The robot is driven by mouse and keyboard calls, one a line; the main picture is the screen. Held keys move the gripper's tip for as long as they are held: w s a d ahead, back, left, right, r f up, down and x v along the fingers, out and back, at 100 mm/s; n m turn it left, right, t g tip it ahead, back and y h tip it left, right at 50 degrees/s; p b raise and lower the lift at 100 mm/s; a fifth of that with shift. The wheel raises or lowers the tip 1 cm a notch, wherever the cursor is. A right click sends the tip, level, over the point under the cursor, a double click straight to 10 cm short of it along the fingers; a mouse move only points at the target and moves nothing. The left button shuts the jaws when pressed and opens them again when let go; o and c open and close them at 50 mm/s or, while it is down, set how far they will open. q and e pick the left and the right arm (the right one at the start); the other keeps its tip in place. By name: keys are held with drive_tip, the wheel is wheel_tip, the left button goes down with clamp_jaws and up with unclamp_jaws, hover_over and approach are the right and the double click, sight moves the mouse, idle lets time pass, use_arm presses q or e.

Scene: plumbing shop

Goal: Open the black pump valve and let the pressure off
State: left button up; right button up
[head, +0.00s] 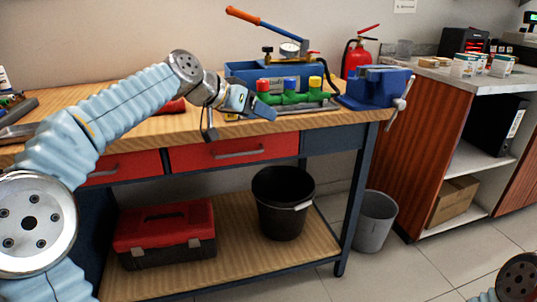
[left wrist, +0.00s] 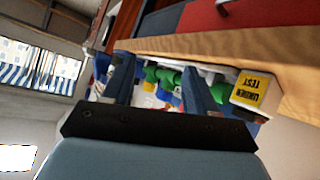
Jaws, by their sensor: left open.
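The blue test pump (head: 243,76) stands at the back of the wooden workbench (head: 130,118). Its lever with an orange grip (head: 243,15) slants up to the left. A small black knob (head: 267,50), which looks like the pump valve, sits on a brass stem left of the round gauge (head: 289,49). My left gripper (head: 262,107) is open and apart from the knob, lower and in front of the pump by the green pipework (head: 292,98). In the left wrist view its two fingers (left wrist: 158,72) frame green, blue and white parts. My right gripper is out of view.
Red (head: 290,85) and yellow (head: 315,82) caps top the pipework. A blue vise (head: 372,84) is at right, with a fire extinguisher (head: 355,58) behind. A yellow "under test" sign (left wrist: 256,88) is close to one finger. A black bucket (head: 283,205) stands on the lower shelf.

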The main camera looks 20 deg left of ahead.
use_arm(q)
wheel_tip(320, 180, down, 11)
drive_tip(key=w+d+n+g, duration=0.1)
drive_tip(key=w+d, duration=0.1)
drive_tip(key=shift+w, duration=0.1)
drive_tip(key=s+d+f+n+g+y, duration=0.1)
drive_tip(key=s+d+f, duration=0.1)
drive_tip(key=f, duration=0.9)
drive_tip(key=s+d+f+n+g, duration=0.1)
drive_tip(key=s+d+f+g, duration=0.15)
drive_tip(key=f, duration=0.85)
drive_tip(key=s+d+f+n+g+y, duration=0.1)
drive_tip(key=s+d+f, duration=0.15)
drive_tip(key=f, duration=0.95)
drive_tip(key=s+d+f+g, duration=0.1)
drive_tip(key=s+f, duration=0.4)
drive_tip(key=s, duration=0.3)
drive_tip(key=s+d+f+n+g, duration=0.1)
drive_tip(key=s+f, duration=0.4)
drive_tip(key=s, duration=0.3)
drive_tip(key=s+d+f+g, duration=0.1)
drive_tip(key=s+d+f, duration=0.1)
drive_tip(key=s+f, duration=0.3)
drive_tip(key=s, duration=0.3)
drive_tip(key=shift+s+f, duration=0.4)
drive_tip(key=shift+g, duration=0.25)
